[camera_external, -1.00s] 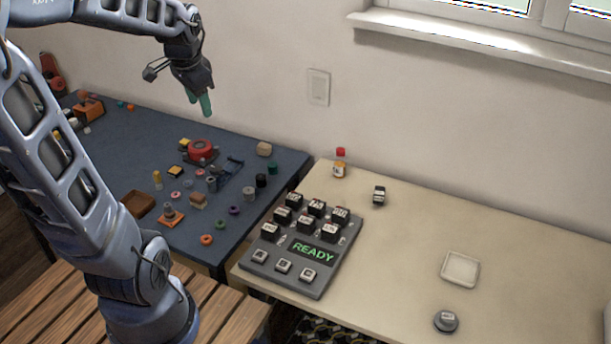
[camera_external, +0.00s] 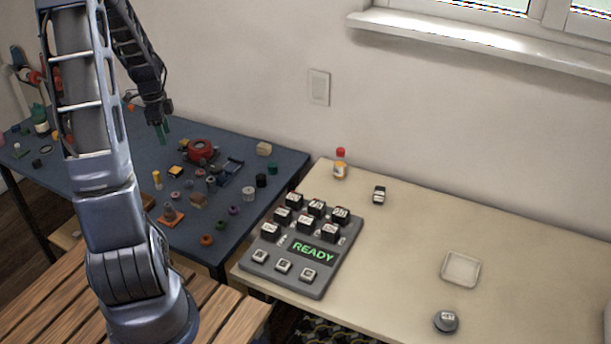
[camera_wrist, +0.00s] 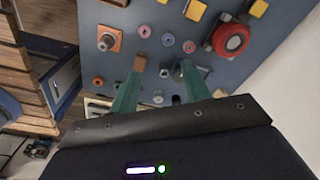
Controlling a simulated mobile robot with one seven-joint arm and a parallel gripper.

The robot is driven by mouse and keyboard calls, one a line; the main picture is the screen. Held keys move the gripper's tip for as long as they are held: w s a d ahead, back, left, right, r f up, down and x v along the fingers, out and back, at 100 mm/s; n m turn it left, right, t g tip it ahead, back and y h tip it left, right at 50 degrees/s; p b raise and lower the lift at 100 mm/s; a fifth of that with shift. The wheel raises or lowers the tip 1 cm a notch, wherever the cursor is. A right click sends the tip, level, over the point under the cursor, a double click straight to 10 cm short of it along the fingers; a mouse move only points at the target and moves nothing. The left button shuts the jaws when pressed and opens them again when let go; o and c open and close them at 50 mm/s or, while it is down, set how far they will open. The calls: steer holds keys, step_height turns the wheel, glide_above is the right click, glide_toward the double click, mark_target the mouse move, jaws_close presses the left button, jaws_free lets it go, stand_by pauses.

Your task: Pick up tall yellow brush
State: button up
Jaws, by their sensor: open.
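A tall, thin yellow upright piece (camera_external: 157,179), which looks like the brush, stands on the blue table in the external view. My gripper (camera_external: 163,132) hangs above the blue table, behind that piece in the picture and apart from it. In the wrist view my gripper (camera_wrist: 163,64) has its two green fingers spread with nothing between them. Yellow pieces show at the top of the wrist view, but I cannot tell whether one is the brush.
The blue table (camera_external: 258,150) holds several small parts, a red round part (camera_external: 202,149) and an orange-based part (camera_external: 171,214). The keypad reading READY (camera_external: 313,250) lies on the beige table (camera_external: 400,270) to the right. My arm hides part of the blue table.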

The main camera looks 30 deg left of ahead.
steer(key=m, duration=0.2)
glide_above(156, 172)
steer(key=shift+h, duration=0.4)
steer(key=f, duration=0.9)
steer(key=shift+s+a+f, duration=0.1)
steer(key=shift+s+a, duration=0.1)
steer(key=shift+a, duration=0.05)
steer(key=f, duration=0.5)
steer(key=shift+w+d+f, duration=0.1)
steer(key=shift+d+f, duration=0.1)
steer(key=shift+d, duration=0.1)
steer(key=shift+w+f, duration=0.15)
steer(key=shift+f, duration=2.5)
jaws_close()
steer(key=shift+r, duration=0.15)
